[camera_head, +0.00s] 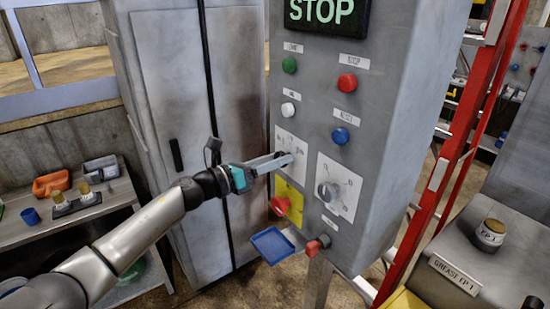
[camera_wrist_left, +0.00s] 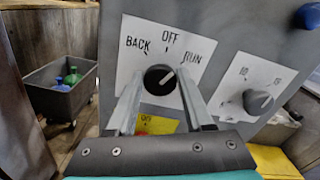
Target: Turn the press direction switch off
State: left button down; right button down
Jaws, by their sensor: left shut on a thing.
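The press direction switch is a round black knob (camera_wrist_left: 159,80) on a white plate (camera_wrist_left: 130,68) marked BACK, OFF and RUN in the left wrist view. A pale mark on the knob appears to slant up and right, toward the RUN side. In the head view the plate (camera_head: 283,140) is on the grey control panel (camera_head: 312,105), and the knob is mostly hidden behind my fingers. My left gripper (camera_head: 288,160) reaches in from the left. Its two fingers (camera_wrist_left: 160,84) are on either side of the knob, shut on it. My right gripper is not in view.
A second selector knob (camera_head: 327,191) is to the right. Below are a red button on a yellow plate (camera_head: 292,196), a blue tray (camera_head: 272,245) and a red-handled lock switch (camera_head: 315,246). Green, red, white and blue buttons are above. A red ladder (camera_head: 450,150) stands right of the panel.

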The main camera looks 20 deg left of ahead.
pick_arm(q)
jog(key=n+p, duration=0.1)
jog(key=n, duration=0.4)
jog(key=shift+w+n+p, duration=0.1)
jog(key=shift+n+p, duration=0.2)
jog(key=shift+p, duration=0.05)
jog(key=shift+a, duration=0.1)
jog(key=shift+c, duration=1.5)
grip_release()
jog(key=b+v, duration=0.4)
jog(key=v, duration=1.1)
